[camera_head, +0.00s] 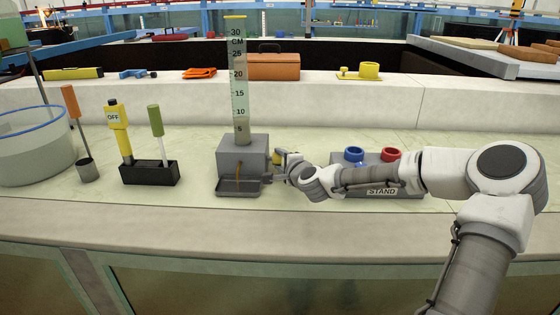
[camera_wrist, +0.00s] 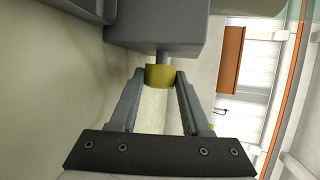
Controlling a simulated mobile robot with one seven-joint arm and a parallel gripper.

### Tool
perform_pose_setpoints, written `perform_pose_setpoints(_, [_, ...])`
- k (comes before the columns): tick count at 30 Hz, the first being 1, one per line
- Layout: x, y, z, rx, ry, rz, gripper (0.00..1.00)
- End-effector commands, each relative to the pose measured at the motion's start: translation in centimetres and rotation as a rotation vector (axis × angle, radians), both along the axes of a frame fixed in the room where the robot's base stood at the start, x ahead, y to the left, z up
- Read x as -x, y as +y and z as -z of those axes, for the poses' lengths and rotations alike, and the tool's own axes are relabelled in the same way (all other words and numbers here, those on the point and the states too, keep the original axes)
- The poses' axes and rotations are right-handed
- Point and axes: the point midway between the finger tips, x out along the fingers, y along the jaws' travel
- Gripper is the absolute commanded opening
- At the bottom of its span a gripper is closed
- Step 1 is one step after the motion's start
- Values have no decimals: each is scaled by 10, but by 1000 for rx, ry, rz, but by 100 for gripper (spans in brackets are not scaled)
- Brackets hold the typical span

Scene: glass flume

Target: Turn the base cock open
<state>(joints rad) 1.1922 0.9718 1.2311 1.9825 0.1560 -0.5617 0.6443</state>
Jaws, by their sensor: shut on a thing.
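The base cock (camera_wrist: 160,76) is a short yellow knob on a grey stem at the side of the grey base block (camera_head: 241,155). In the head view the knob (camera_head: 277,157) shows on the right side of the block. My gripper (camera_wrist: 160,78) is shut on the knob, with one finger on each side of it. In the head view my gripper (camera_head: 279,167) reaches the block from the right. A clear graduated tube (camera_head: 239,90) stands upright on the block. A small brown spout or tube hangs at the block's front, above a grey tray (camera_head: 238,189).
A black holder (camera_head: 150,174) with a yellow tool marked OFF and a green-handled tool stands to the left. A grey stand (camera_head: 380,190) with blue and red rings is at the right, behind my arm. A glass basin (camera_head: 35,150) is far left.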

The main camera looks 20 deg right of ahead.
Motion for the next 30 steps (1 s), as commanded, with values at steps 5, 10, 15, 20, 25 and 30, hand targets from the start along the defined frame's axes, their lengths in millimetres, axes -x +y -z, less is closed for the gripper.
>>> perform_pose_setpoints(5, [0,0,2,35,-93,1,0])
perform_pose_setpoints(10, [0,-1,3,64,-158,3,0])
perform_pose_setpoints(15, [0,-1,3,83,-196,3,0])
perform_pose_setpoints(20, [0,-1,3,89,-210,2,0])
perform_pose_setpoints(25, [0,-1,2,91,-212,3,0])
perform_pose_setpoints(30, [-1,-1,2,91,-212,3,0])
